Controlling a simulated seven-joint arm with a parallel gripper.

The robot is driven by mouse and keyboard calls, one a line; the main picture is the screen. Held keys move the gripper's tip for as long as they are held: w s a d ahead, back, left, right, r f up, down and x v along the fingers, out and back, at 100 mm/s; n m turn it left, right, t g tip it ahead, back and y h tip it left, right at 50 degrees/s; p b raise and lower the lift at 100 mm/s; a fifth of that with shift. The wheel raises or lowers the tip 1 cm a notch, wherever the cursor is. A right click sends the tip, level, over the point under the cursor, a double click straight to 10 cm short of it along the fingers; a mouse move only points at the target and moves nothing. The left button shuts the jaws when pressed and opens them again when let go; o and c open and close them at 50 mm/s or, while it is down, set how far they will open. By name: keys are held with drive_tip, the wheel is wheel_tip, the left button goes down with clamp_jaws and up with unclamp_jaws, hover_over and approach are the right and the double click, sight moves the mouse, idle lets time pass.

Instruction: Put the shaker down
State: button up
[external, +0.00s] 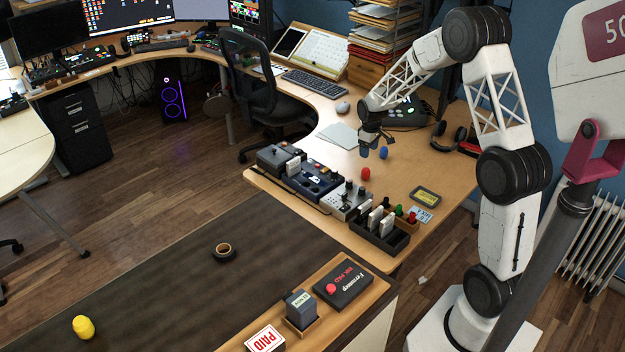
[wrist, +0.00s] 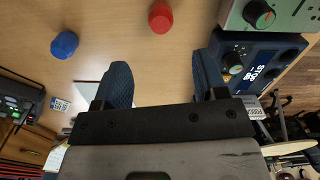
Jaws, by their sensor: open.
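A red shaker (external: 365,174) stands on the wooden desk, just below my gripper (external: 372,150) in the external view. It also shows at the top of the wrist view (wrist: 160,17), beyond the fingertips. A blue shaker (external: 384,154) stands on the desk to the right of my gripper, and at the upper left of the wrist view (wrist: 64,44). A yellow shaker (external: 83,327) lies far off on the dark surface at the lower left. My gripper is open in the wrist view (wrist: 163,78), with bare desk between its blue fingers. It touches no shaker that I can see.
A row of boxy electronic devices (external: 311,180) lines the desk edge left of the red shaker. Headphones (external: 452,135) lie at the right. Bare desk surrounds the red and blue shakers.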

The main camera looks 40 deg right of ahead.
drive_tip(key=s+a+r+m+t, duration=0.1)
drive_tip(key=s+a+r, duration=1.4)
drive_tip(key=a+r, duration=0.35)
drive_tip(key=s+a+r, duration=0.2)
drive_tip(key=s+a, duration=0.1)
drive_tip(key=s, duration=0.5)
drive_tip(key=s+a+r+t, duration=0.1)
drive_tip(key=s+a, duration=0.3)
drive_tip(key=s, duration=0.5)
drive_tip(key=s+a+r+m, duration=0.1)
drive_tip(key=s+a+r, duration=0.2)
drive_tip(key=s, duration=0.5)
drive_tip(key=shift+s+a+t, duration=0.15)
drive_tip(key=shift+a+t, duration=0.15)
drive_tip(key=shift+a, duration=0.05)
